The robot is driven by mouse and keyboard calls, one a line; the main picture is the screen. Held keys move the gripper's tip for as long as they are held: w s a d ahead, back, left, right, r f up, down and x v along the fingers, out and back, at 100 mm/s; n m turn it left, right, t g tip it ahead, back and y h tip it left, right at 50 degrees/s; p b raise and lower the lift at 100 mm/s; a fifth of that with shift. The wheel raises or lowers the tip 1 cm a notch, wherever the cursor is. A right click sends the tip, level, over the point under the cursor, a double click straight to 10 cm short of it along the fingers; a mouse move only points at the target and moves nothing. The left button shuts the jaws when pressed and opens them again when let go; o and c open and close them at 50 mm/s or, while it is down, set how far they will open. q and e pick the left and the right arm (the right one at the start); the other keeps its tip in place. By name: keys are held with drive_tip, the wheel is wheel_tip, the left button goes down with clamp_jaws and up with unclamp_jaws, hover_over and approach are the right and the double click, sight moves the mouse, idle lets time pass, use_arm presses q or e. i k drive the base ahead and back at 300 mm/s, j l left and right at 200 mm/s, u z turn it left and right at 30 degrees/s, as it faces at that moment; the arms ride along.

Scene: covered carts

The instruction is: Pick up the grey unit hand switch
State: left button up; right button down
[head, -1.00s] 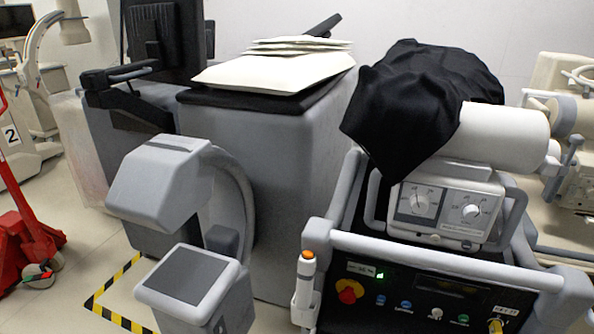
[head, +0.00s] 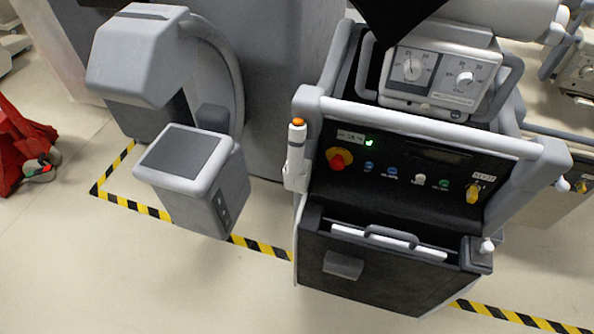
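A white hand switch (head: 296,155) with an orange button on top stands upright in a holder at the left side of the grey unit (head: 420,125). The unit has a dark front panel with a red and yellow knob, a green light and several small buttons. Whether the picture's white switch is the one called the grey unit's cannot be told for sure, but it sits on this unit. A second small white knob-topped piece (head: 487,247) stands at the unit's lower right. Neither of my grippers shows in the head view.
A grey C-shaped machine (head: 190,165) with a flat dark-topped head stands to the left. Yellow and black tape (head: 262,248) marks the floor. A red pallet jack (head: 18,150) is at the far left. The front floor is clear.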

sight(298, 131)
drive_tip(key=j+z, duration=0.15)
drive_tip(key=j, duration=1.7)
drive_tip(key=i, duration=0.05)
